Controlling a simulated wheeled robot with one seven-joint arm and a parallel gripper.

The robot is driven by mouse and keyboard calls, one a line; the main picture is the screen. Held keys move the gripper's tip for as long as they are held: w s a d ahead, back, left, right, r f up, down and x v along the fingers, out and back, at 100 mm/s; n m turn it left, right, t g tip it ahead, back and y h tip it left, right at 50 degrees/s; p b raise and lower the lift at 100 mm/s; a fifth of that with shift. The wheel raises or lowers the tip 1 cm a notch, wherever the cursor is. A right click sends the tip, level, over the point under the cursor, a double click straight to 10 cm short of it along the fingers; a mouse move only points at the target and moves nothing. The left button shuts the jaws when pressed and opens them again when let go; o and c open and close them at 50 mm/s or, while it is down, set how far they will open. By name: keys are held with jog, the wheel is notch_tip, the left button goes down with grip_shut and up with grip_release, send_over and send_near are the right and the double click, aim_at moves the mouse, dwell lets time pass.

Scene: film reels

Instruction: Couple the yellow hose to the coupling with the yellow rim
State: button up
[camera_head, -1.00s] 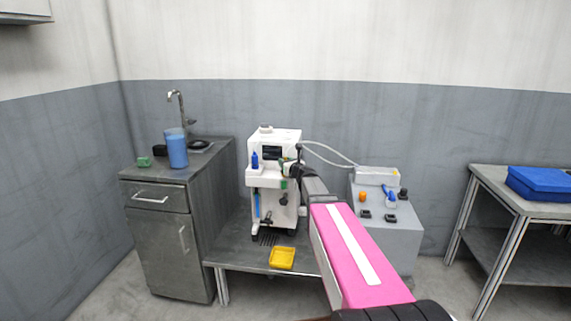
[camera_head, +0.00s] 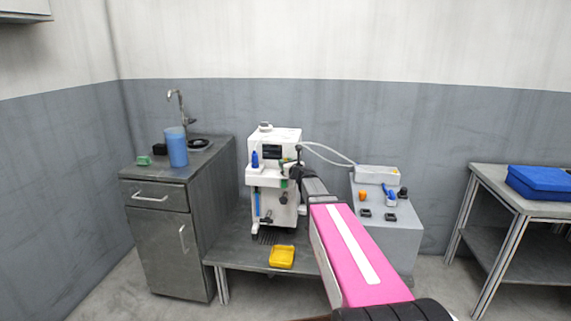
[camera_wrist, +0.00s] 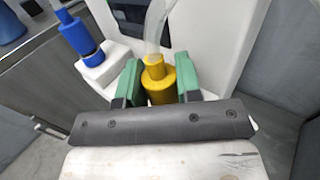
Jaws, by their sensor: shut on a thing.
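In the wrist view my gripper (camera_wrist: 158,72) has its two green fingers on either side of the yellow hose end (camera_wrist: 160,90), shut on it. A clear tube (camera_wrist: 155,28) rises from the yellow end. The white machine (camera_wrist: 214,45) is close behind it. In the head view my gripper is in front of the white machine (camera_head: 285,140), mostly hidden by my own arm, and the yellow hose end cannot be made out there. I cannot make out the coupling with the yellow rim in either view.
A blue hose end or bottle (camera_wrist: 76,32) stands on a white ledge left of my gripper, also in the head view (camera_head: 255,160). A yellow tray (camera_head: 282,257) lies on the low bench. A grey control box (camera_head: 390,230) stands right. A sink cabinet (camera_head: 165,240) is left.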

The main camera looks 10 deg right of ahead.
jog(key=o, duration=0.6)
jog(key=shift+o, duration=0.2)
jog(key=shift+s, duration=0.15)
jog(key=v, duration=1)
jog(key=shift+s, duration=0.35)
jog(key=shift+d, duration=0.15)
